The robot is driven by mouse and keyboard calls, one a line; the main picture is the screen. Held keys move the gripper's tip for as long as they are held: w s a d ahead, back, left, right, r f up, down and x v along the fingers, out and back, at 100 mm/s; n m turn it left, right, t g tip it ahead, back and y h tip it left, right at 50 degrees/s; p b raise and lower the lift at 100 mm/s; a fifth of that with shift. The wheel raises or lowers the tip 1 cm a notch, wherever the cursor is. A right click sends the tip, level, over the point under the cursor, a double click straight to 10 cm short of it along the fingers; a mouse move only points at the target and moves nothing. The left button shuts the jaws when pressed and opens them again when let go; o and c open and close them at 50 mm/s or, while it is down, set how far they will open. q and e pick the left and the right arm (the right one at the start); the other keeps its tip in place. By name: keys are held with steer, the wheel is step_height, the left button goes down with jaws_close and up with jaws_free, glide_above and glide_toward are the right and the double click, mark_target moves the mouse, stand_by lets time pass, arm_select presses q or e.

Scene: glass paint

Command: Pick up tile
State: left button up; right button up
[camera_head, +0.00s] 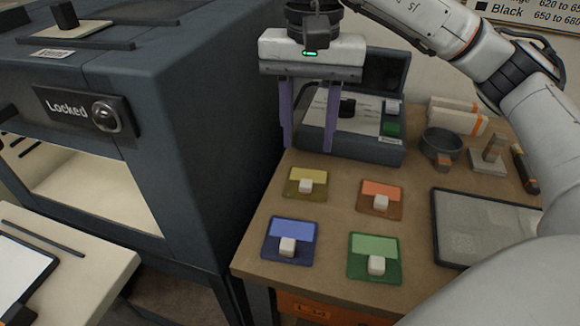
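Several coloured tiles, each with a pale knob, lie flat on the wooden table: a yellow tile (316,175), an orange tile (381,189), a blue tile (292,230) and a green tile (375,244). My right gripper (309,147) hangs above the back left of the table, pointing down, beyond the yellow tile. Its two purple fingers are wide apart, with nothing between them. My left gripper is not in view.
A dark grey cabinet marked "Locked" (66,106) stands left of the table (330,268). Behind my gripper is a grey device (350,147). A round bowl (441,144) and a framed grey tray (435,228) occupy the right side. A pale surface (92,262) lies lower left.

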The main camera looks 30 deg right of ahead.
mark_target(306, 182)
steer(key=f, duration=0.1)
steer(key=s+f, duration=0.1)
steer(key=f, duration=0.1)
steer(key=shift+b, duration=0.35)
steer(key=shift+w+a+f+b, duration=0.1)
steer(key=shift+w+f+b, duration=0.1)
steer(key=shift+f, duration=1.3)
steer(key=shift+w+f+b, duration=0.1)
steer(key=shift+f+b, duration=0.05)
steer(key=shift+f, duration=1.3)
jaws_close()
